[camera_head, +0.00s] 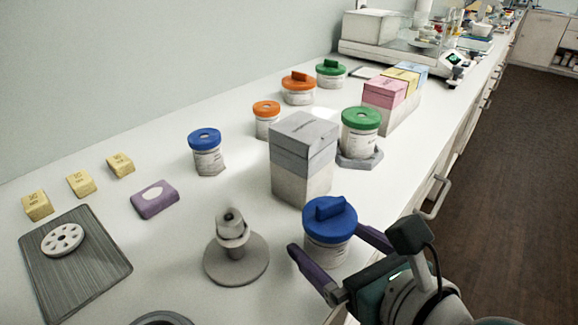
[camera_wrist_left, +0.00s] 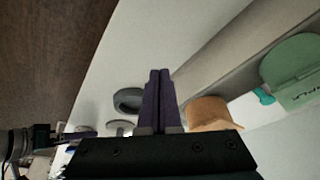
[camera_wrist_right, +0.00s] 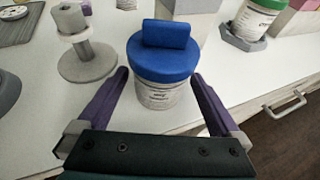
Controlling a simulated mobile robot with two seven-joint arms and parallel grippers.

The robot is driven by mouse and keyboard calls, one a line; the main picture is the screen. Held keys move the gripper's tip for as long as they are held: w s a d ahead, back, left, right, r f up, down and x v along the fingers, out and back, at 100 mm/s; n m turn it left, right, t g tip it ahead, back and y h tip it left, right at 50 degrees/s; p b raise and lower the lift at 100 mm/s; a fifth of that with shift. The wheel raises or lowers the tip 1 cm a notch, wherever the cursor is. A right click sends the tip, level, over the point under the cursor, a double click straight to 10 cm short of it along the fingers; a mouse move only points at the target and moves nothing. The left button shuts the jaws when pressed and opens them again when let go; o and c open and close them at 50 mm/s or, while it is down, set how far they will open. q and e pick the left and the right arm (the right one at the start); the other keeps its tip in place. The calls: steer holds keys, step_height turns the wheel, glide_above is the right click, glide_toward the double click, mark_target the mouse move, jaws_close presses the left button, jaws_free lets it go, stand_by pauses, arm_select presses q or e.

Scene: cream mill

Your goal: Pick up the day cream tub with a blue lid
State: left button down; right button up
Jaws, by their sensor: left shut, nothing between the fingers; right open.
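A white tub with a blue lid and a raised blue grip bar (camera_head: 329,228) stands upright near the counter's front edge. It also shows large in the right wrist view (camera_wrist_right: 163,60). My right gripper (camera_head: 335,240) is open, with its purple fingers on either side of the tub, apart from it in the right wrist view. A second, smaller blue-lidded tub (camera_head: 207,153) stands farther back, left of the grey box. My left gripper (camera_wrist_left: 159,75) is shut and empty, seen only in the left wrist view. The printing on the tubs is too small to read.
A grey metal stand (camera_head: 236,256) is just left of the near tub. A grey-lidded box (camera_head: 303,158) is close behind it. A green-lidded tub (camera_head: 361,125) sits on a grey base behind right. Free counter lies around the purple block (camera_head: 154,199).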

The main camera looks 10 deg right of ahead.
steer(key=shift+w+a+f, duration=0.2)
steer(key=shift+w+f, duration=0.2)
steer(key=shift+w, duration=0.2)
jaws_close()
stand_by(0.4)
